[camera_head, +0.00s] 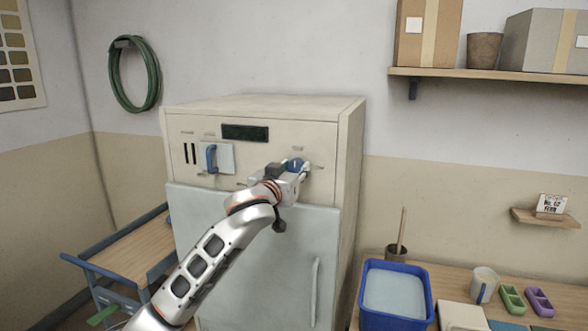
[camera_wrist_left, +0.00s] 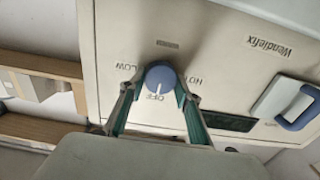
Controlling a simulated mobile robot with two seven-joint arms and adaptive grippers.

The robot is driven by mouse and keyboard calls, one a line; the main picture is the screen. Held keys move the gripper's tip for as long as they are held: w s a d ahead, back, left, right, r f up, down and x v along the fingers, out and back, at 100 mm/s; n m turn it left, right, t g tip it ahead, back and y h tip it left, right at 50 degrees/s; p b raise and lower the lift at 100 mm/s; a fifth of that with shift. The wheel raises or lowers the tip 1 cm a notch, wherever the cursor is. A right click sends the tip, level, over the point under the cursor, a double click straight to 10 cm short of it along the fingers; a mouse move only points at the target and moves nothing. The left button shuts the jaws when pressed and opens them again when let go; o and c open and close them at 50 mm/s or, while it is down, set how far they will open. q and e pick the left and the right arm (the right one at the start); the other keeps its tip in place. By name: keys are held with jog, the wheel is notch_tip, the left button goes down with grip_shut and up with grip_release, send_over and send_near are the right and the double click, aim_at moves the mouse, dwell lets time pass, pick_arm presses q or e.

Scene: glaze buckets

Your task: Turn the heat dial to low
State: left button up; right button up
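The heat dial (camera_wrist_left: 160,76) is a round blue knob on the cream front panel of the kiln-like cabinet (camera_head: 265,145). Its white pointer line is at the OFF label (camera_wrist_left: 154,97). The wrist view is turned over, with LOW on its left and HOT on its right. In the head view the dial (camera_head: 294,163) is partly hidden by my left gripper (camera_head: 300,170). The left gripper's fingers (camera_wrist_left: 159,82) stand either side of the dial, apparently with a small gap. My right gripper is not in view.
A blue handle (camera_head: 211,158) sticks out of the panel to the left, near a dark display (camera_head: 245,133). The closed pale door (camera_head: 250,260) is below. A table at right holds a blue tub (camera_head: 367,311) and small items. A wooden shelf (camera_head: 490,74) is above right.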

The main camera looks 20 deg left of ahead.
pick_arm(q)
jog(key=shift+m, duration=0.3)
jog(key=m, duration=0.3)
jog(key=shift+d+m, duration=0.1)
jog(key=shift+m, duration=0.2)
jog(key=m, duration=0.4)
jog(key=shift+f, duration=0.1)
jog(key=m, duration=0.5)
jog(key=shift+d, duration=0.1)
jog(key=shift+f+m, duration=0.15)
jog(key=shift+m, duration=2.15)
jog(key=o, duration=1.1)
